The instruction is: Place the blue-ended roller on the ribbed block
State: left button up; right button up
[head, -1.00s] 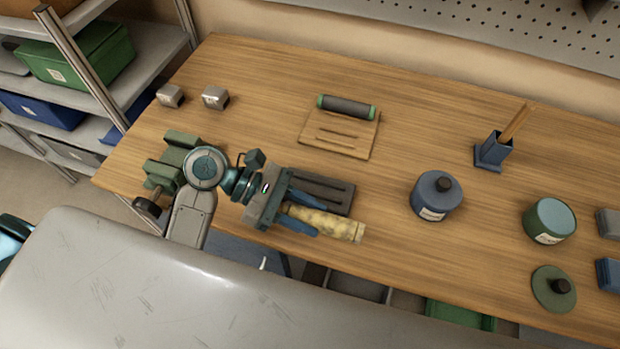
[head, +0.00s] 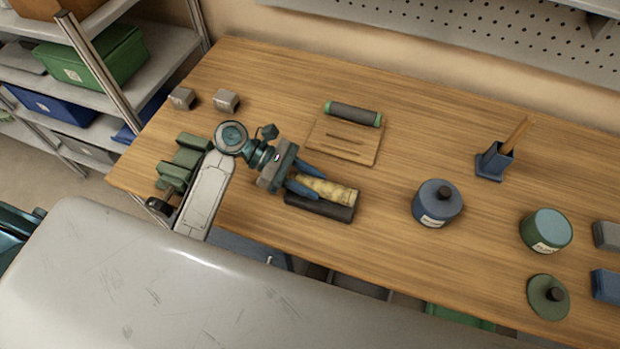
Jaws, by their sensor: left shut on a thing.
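My left gripper (head: 306,188) is shut on a mottled yellow roller (head: 334,191) with its free end pointing right. The fingers cover its other end, and I see no clear blue end on it. The roller lies over a dark block (head: 347,214) and covers most of its top; I cannot tell whether they touch. A dark roller with green ends (head: 353,114) lies along the back of a wooden block with grooves (head: 342,143). My right gripper is not in view.
A green clamp-like device (head: 180,168) stands at the table's left edge. Two small grey blocks (head: 182,98) (head: 226,101) are behind it. To the right are a blue lidded jar (head: 437,205), a blue holder (head: 494,163), a green tin (head: 546,231) and a loose lid (head: 548,297).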

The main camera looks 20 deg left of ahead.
pick_arm(q)
jog(key=o, duration=1.1)
jog(key=shift+a+r+p, duration=0.2)
jog(key=shift+p, duration=0.1)
jog(key=p+v, duration=0.9)
jog(key=v, duration=0.2)
jog(key=shift+a, duration=0.35)
jog(key=shift+d+f, duration=0.1)
